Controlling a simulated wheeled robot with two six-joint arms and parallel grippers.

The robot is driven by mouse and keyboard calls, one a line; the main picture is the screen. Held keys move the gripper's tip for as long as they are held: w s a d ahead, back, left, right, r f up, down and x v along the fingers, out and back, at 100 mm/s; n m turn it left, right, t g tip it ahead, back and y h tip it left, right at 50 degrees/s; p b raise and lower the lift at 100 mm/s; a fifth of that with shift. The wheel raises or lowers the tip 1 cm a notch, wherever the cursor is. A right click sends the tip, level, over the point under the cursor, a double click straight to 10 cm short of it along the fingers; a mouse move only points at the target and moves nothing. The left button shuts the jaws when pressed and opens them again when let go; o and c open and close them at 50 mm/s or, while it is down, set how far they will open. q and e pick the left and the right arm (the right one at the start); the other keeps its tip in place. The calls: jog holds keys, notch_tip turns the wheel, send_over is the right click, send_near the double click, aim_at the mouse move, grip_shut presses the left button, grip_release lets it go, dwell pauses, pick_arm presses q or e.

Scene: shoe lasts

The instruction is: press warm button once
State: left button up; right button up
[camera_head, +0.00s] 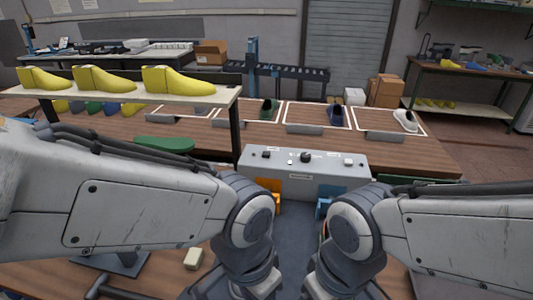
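A grey control box (300,181) stands on the bench in front of me, between and beyond my two arms. Its sloped top carries a black knob (305,157), a dark control (266,154) at the left, a control (348,161) at the right and a small white spot (290,162). The labels are too small to read, so I cannot tell which is the warm button. My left arm comes in from the left and my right arm from the right; both bend down near the centre. Neither gripper's fingertips can be made out.
Orange (270,185) and blue (323,206) parts sit below the box, partly hidden by my arms. Yellow shoe lasts (180,82) stand on a raised shelf (120,94) at left. White-framed bays behind the box hold a green last (270,108), a blue last (335,114) and a white last (405,120).

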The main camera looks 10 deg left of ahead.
pick_arm(q)
grip_shut()
dwell(0.8)
dwell(0.6)
